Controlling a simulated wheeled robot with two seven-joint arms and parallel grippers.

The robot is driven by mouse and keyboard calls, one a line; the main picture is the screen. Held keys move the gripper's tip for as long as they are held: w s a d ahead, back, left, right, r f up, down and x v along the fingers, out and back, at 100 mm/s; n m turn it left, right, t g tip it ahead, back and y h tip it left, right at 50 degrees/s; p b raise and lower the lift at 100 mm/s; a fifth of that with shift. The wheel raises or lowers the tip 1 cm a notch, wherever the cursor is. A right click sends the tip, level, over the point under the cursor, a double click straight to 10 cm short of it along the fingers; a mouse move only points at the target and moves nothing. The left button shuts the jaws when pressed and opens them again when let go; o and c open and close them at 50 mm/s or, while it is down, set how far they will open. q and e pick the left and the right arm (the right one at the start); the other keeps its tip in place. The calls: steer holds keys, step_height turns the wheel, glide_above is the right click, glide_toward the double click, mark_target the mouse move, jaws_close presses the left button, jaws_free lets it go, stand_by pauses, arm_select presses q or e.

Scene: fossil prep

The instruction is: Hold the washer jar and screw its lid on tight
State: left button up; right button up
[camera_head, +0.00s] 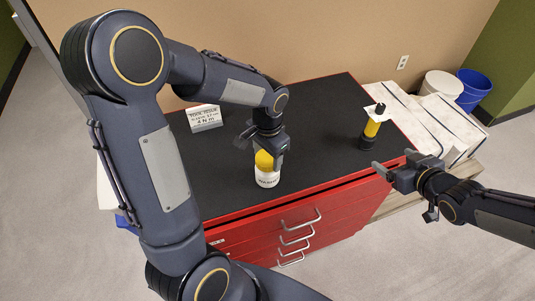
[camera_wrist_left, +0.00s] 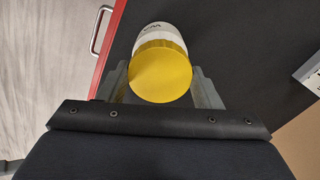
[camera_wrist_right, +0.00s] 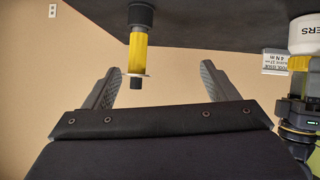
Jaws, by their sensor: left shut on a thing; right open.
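The washer jar (camera_head: 267,179) is white with dark lettering and stands upright near the front of the black bench top. Its yellow lid (camera_head: 264,160) sits on top; I cannot tell how tightly it is seated. My left gripper (camera_head: 270,152) is over the jar from above, shut on the lid, with a finger on each side of it. The lid (camera_wrist_left: 163,72) also shows face-on in the left wrist view, with part of the jar (camera_wrist_left: 157,31) beyond. My right gripper (camera_head: 393,163) is open and empty, off the bench's front right edge.
A yellow-and-black tool (camera_head: 372,128) with a white disc stands upright at the bench's right, near my right gripper. A white sign (camera_head: 205,117) reading "4 N m" stands at the back left. The black top (camera_head: 318,125) between jar and tool is clear. Red drawers have protruding handles.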

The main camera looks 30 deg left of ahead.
steer(key=s+a+f+n+g+y, duration=0.2)
steer(key=a+f+y, duration=0.1)
steer(key=a, duration=0.3)
steer(key=s+a+f+n+g+y, duration=0.1)
steer(key=a+f+n+y, duration=0.1)
steer(key=a+f, duration=0.3)
steer(key=n+g+y, duration=0.4)
steer(key=g, duration=0.2)
glide_toward(278, 178)
steer(key=a, duration=0.2)
steer(key=shift+a+f, duration=0.15)
steer(key=shift+a, duration=0.1)
steer(key=shift+a+f, duration=0.15)
steer(key=shift+a, duration=1.5)
steer(key=shift+a+f, duration=0.2)
steer(key=shift+a, duration=1.45)
steer(key=shift+a+f, duration=0.15)
steer(key=shift+a, duration=1.45)
steer(key=c, duration=1.5)
steer(key=shift+o, duration=0.2)
arm_select(q)
steer(key=o, duration=1.4)
steer(key=shift+o, duration=0.2)
